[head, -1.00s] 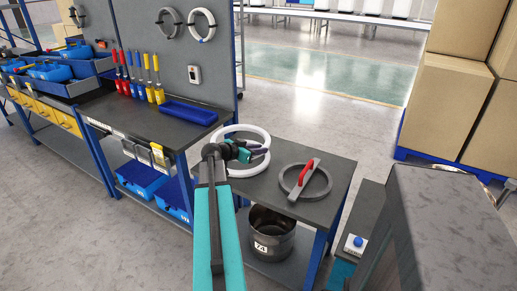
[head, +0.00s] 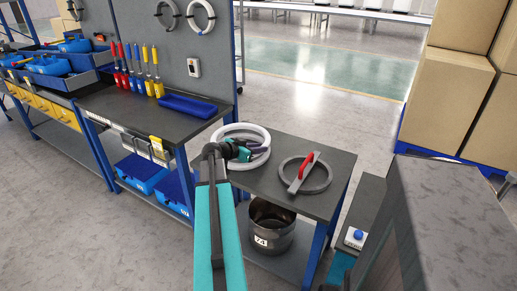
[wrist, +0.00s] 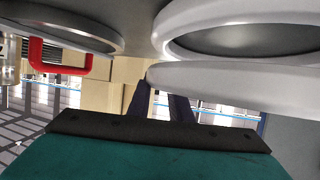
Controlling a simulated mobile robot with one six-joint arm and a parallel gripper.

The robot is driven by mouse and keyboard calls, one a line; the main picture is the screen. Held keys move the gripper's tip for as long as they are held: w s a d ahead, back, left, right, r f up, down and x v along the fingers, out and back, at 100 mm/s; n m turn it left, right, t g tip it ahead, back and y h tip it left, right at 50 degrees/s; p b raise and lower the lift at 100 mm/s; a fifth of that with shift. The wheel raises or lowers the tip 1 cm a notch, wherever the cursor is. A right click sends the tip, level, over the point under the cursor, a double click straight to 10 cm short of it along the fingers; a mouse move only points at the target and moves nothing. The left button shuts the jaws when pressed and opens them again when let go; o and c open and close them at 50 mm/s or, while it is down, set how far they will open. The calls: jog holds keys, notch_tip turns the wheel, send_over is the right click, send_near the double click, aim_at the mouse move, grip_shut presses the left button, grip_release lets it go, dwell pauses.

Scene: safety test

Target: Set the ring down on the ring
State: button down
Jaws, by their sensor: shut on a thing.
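My gripper (head: 246,152) is shut on a white ring (head: 240,127) over the left part of a small dark table (head: 240,181). A second white ring (head: 256,163) lies flat on that table, just under the held ring, and the two overlap in the head view. In the wrist view, the held ring (wrist: 225,80) shows nearly edge-on between my dark fingers (wrist: 160,103), close to the rim of the lying ring (wrist: 164,25). I cannot tell whether the two rings touch.
A grey ring with a red handle (head: 306,166) lies on the table to the right. A dark pot (head: 270,226) stands on the lower shelf. A workbench (head: 140,113) with screwdrivers and a blue tray (head: 188,107) is at the left. Cardboard boxes (head: 440,100) stand at the right.

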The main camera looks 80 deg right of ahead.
jog(key=shift+f+b, duration=1.3)
jog(key=shift+b, duration=0.55)
jog(key=c, duration=1.5)
grip_release()
jog(key=shift+c, duration=0.2)
jog(key=v, duration=1.3)
jog(key=shift+a+r+b, duration=0.25)
jog(key=shift+a+b, duration=0.05)
jog(key=shift+b, duration=0.15)
jog(key=shift+w+r, duration=0.1)
jog(key=shift+w, duration=0.05)
notch_tip(320, 180, up, 7)
jog(key=p, duration=0.2)
